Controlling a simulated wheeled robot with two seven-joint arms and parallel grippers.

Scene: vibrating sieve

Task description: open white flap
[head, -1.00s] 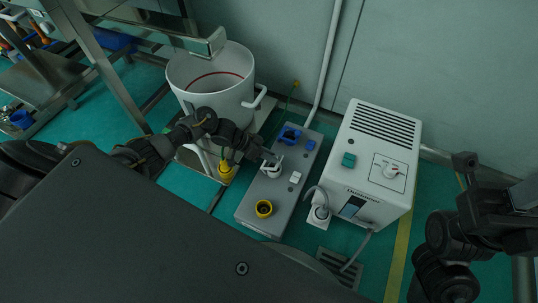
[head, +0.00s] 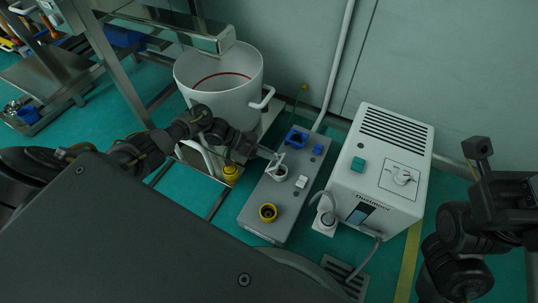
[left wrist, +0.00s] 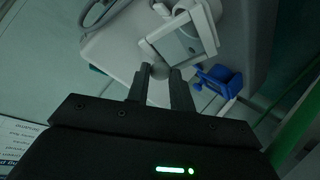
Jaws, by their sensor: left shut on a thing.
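The white flap (head: 279,158) belongs to a white socket (head: 277,174) on the grey panel box (head: 249,212) on the floor. The flap stands raised at the back of the socket, whose dark opening shows. My left gripper (head: 273,156) is at the flap, shut on it.
A white bucket (head: 218,80) stands behind the left arm.

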